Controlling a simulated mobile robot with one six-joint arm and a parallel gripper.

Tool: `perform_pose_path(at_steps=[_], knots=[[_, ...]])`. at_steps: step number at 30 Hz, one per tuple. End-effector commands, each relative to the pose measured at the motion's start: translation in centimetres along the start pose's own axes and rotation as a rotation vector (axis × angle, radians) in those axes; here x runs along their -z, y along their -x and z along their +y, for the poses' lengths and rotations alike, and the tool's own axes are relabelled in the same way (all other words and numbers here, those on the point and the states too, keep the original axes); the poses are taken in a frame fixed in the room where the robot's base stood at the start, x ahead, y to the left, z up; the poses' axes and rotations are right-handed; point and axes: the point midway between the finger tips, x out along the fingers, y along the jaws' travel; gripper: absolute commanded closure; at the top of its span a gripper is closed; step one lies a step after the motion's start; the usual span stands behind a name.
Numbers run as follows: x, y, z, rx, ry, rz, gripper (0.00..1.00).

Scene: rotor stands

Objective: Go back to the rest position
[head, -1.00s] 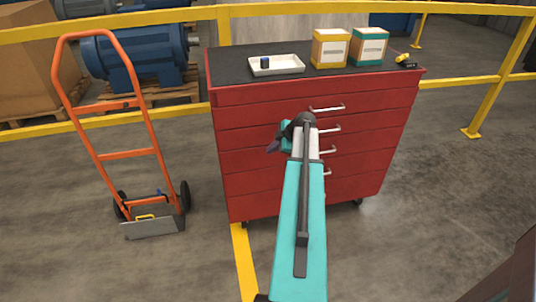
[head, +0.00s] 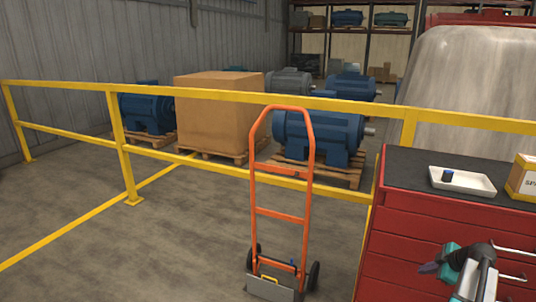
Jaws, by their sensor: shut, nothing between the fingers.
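My gripper (head: 429,268) is at the lower right of the head view, in front of the drawers of the red tool cabinet (head: 405,225). Its dark fingers point to the left and look closed, with nothing seen in them. The teal and grey end of my arm runs down out of the picture. The gripper is apart from the things on the cabinet top.
On the cabinet top are a white tray (head: 475,186) with a small dark blue item (head: 447,175) and a yellow box (head: 524,180). An orange hand truck (head: 282,213) stands left of the cabinet. A yellow railing (head: 240,96) runs behind. Floor at the left is clear.

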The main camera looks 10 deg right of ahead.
Motion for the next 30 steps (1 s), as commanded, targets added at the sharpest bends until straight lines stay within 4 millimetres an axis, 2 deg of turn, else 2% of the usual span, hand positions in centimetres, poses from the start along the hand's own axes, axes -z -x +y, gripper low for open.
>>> perform_pose_path(at_steps=[5,8,14,21,26,30], knots=[[4.2,-4.1,-2.0,0.058,0.043,0.034,1.0],[7.0,-7.1,-4.0,0.105,0.071,0.058,1.0],[12.2,-12.5,-9.7,0.208,0.126,0.096,1.0],[17.2,-17.9,-18.2,0.344,0.203,0.115,1.0],[19.9,-20.6,-24.6,0.441,0.238,0.11,1.0],[21.5,-22.3,-30.5,0.528,0.25,0.089,1.0]])
